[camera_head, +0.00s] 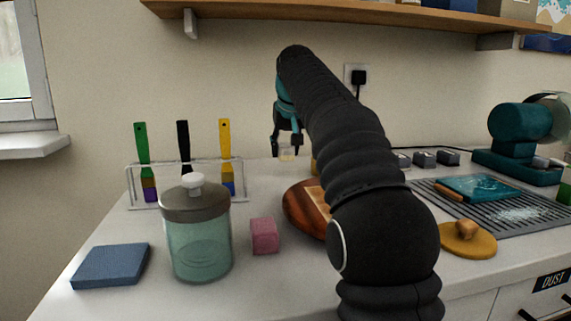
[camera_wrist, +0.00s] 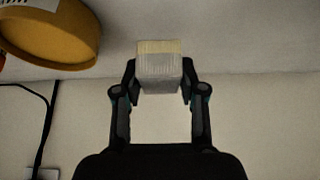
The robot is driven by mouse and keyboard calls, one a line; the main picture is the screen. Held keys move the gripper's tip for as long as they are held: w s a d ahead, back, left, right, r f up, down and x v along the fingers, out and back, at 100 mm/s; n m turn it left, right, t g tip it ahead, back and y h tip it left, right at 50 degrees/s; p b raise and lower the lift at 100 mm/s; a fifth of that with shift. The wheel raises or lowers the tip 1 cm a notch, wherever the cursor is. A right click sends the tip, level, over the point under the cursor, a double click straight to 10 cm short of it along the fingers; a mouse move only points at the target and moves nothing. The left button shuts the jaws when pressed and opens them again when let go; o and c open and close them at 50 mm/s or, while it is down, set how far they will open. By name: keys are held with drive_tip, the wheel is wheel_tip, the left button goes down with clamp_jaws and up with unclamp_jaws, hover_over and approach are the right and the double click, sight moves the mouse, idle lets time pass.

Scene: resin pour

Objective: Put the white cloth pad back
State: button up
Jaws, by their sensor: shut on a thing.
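My gripper (camera_wrist: 158,82) is shut on the white cloth pad (camera_wrist: 158,68), a small pale block with a yellowish band along one edge. In the head view, my gripper (camera_head: 287,143) is beyond the wooden board, near the back wall. The pad (camera_head: 287,154) shows small and pale between its fingertips there. Whether the pad touches the counter or hangs just above it, I cannot tell.
A yellow round container (camera_wrist: 48,35) is near the pad in the wrist view. In the head view, a glass jar (camera_head: 198,240), a brush rack (camera_head: 130,185), a pink block (camera_head: 265,236), a blue pad (camera_head: 111,266) and a wooden board (camera_head: 297,205) stand on the counter.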

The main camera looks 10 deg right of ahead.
sight(285, 161)
drive_tip(key=shift+f+b, duration=0.7)
drive_tip(key=shift+f, duration=1.25)
drive_tip(key=shift+f, duration=0.2)
drive_tip(key=o, duration=1)
drive_tip(key=shift+r, duration=0.3)
drive_tip(key=p+v, duration=0.2)
drive_tip(key=v, duration=0.9)
drive_tip(key=shift+s+r, duration=0.25)
drive_tip(key=shift+r, duration=0.1)
